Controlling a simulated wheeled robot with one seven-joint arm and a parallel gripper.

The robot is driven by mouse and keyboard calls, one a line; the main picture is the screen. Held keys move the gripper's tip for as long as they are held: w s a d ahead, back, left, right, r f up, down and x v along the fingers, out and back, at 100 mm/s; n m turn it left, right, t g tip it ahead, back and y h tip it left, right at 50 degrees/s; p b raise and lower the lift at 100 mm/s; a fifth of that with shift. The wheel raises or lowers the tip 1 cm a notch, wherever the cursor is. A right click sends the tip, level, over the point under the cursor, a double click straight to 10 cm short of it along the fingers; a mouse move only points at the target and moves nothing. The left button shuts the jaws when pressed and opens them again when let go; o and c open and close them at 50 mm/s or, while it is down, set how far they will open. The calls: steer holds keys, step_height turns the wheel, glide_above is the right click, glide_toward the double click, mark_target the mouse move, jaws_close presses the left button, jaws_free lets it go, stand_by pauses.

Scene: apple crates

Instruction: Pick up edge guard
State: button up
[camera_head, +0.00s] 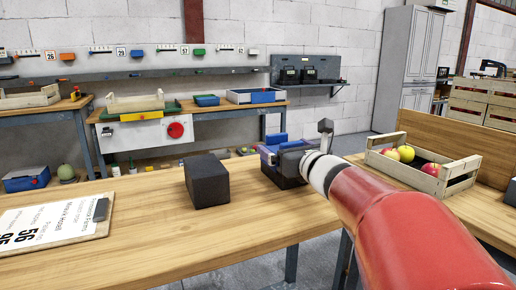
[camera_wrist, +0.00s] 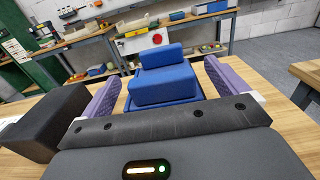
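A blue stepped block, apparently the edge guard, shows between my fingers in the wrist view (camera_wrist: 165,85). In the head view its blue top (camera_head: 275,138) shows just beyond my gripper (camera_head: 270,155), near the table's far edge. My gripper also shows in the wrist view (camera_wrist: 162,85), its two purple fingers spread wide, one on each side of the blue block. Narrow gaps seem to show beside the block, so it does not look clamped. The block's lower near part is hidden behind my gripper's body.
A black block (camera_head: 206,181) stands on the wooden table (camera_head: 150,250) left of my gripper, and it also shows in the wrist view (camera_wrist: 45,122). A clipboard (camera_head: 55,222) lies at the left. A wooden crate (camera_head: 428,178) with several apples stands at the right.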

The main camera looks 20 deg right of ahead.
steer(key=c, duration=1.1)
steer(key=shift+o, duration=0.2)
steer(key=shift+r, duration=0.1)
